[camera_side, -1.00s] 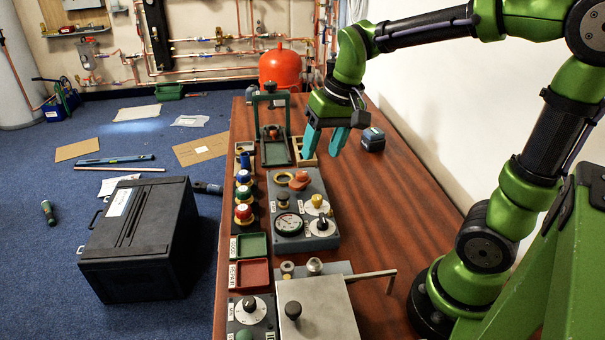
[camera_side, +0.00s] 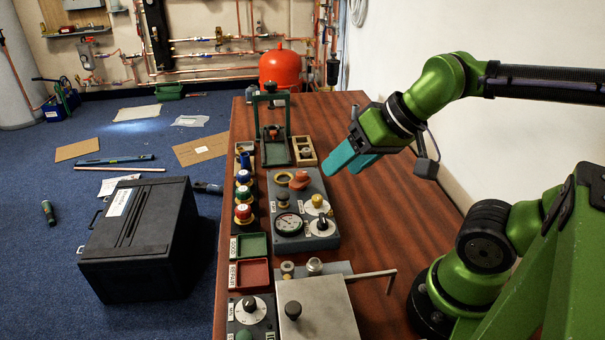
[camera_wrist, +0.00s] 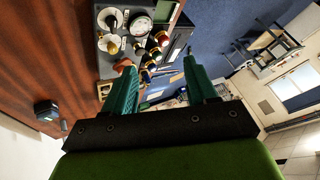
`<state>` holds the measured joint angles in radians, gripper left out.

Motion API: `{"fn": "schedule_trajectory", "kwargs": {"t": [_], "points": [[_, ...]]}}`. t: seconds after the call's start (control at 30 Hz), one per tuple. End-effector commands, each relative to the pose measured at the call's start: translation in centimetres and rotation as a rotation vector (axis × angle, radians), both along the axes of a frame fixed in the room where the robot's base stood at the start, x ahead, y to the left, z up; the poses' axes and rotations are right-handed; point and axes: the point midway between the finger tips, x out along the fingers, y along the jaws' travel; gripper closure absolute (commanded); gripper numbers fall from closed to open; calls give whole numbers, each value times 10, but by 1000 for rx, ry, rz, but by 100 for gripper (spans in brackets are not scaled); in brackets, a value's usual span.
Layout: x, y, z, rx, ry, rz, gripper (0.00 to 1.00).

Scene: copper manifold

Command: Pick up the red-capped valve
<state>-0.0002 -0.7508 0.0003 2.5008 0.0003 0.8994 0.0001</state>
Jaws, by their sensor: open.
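The red-capped valve (camera_side: 243,214) stands upright at the near end of a row of capped valves on the left side of the bench, left of the gauge panel. In the wrist view its red cap (camera_wrist: 162,38) shows beyond and between my fingers, close to the round gauge. My gripper (camera_side: 338,166) is open and empty, with teal fingers. It is tilted, pointing left, in the air over the right half of the bench. The valve is well away to its left. The wrist view also shows my gripper (camera_wrist: 159,62) with its fingers apart.
The gauge panel (camera_side: 316,190) with knobs lies between my gripper and the valve row. Green (camera_side: 251,245) and red (camera_side: 248,274) trays sit in front of the row. A green press frame (camera_side: 271,120) stands behind. The bench's right side (camera_side: 385,220) is mostly clear.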

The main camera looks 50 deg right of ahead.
Motion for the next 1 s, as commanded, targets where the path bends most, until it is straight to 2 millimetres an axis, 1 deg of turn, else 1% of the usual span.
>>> {"fn": "schedule_trajectory", "kwargs": {"t": [0.27, 0.37, 0.47, 0.57, 0.67, 0.7, 0.77, 0.9, 1.0], "points": [[0, 0, 0, 0, 1, -1, 36], [2, -1, -6, 0, 28, -6, 36], [12, -3, -15, -5, 84, -10, 36], [35, -4, -22, -30, 152, 10, 36], [66, -6, -29, -83, 212, 88, 36], [79, -6, -32, -107, 230, 130, 36], [100, -6, -39, -141, 257, 202, 36], [147, -7, -59, -220, 299, 402, 36], [176, -7, -72, -273, 303, 551, 36]]}}
